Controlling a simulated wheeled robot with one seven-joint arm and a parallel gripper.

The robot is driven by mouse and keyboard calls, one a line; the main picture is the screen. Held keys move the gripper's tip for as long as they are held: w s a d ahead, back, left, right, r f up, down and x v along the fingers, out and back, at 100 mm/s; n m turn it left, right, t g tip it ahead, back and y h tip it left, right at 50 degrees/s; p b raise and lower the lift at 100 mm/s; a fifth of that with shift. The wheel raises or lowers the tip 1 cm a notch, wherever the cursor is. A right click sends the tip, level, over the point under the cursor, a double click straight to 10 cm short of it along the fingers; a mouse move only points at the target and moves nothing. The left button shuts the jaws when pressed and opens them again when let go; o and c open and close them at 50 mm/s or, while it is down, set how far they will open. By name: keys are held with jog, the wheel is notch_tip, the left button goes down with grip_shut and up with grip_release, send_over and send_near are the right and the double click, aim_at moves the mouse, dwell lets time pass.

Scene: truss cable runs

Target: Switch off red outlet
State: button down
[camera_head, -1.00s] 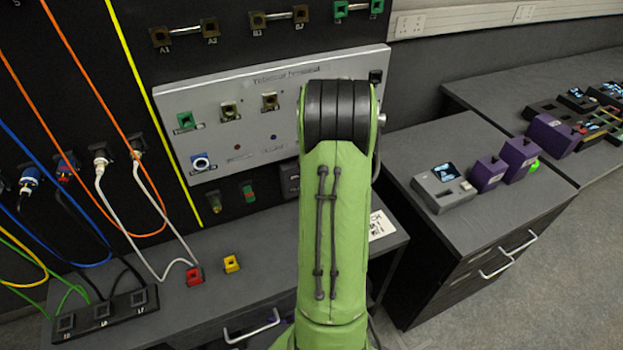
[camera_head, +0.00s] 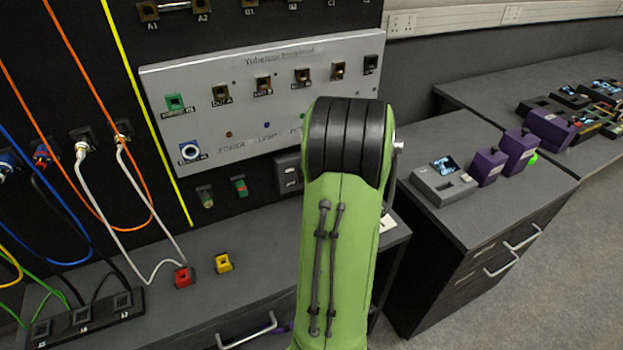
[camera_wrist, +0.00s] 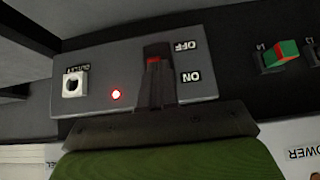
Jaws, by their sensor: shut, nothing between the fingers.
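The outlet panel (camera_wrist: 95,60) is a grey plate, seen upside down in the wrist view. It has a white socket labelled outlet (camera_wrist: 75,84), a lit red light (camera_wrist: 116,94) and OFF and ON labels. My gripper (camera_wrist: 155,50) is shut, its dark fingers reaching over the panel beside these labels. A small red part (camera_wrist: 153,60) shows at the fingertips, likely the switch; the fingers hide most of it, so I cannot tell its position or whether they touch. In the head view a small grey box (camera_head: 288,173), likely this panel, is partly behind my arm; my gripper is hidden there.
A red-and-green switch (camera_wrist: 283,55) sits beside the panel on the dark wall. The head view shows a larger silver panel (camera_head: 215,75) above, cables at left, and a red block (camera_head: 184,277) and yellow block (camera_head: 223,263) on the desk (camera_head: 150,320).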

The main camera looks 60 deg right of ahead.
jog(key=shift+s+a+f+b, duration=0.15)
jog(key=shift+f+b, duration=0.4)
jog(key=shift+b, duration=0.5)
jog(key=f+b, duration=0.1)
jog(key=b, duration=0.1)
jog(key=f+b, duration=0.1)
jog(key=shift+s+a+f+b, duration=0.2)
jog(key=shift+s+b, duration=0.2)
jog(key=shift+w+d+r+p, duration=0.4)
jog(key=shift+w+p, duration=0.05)
jog(key=shift+w, duration=0.15)
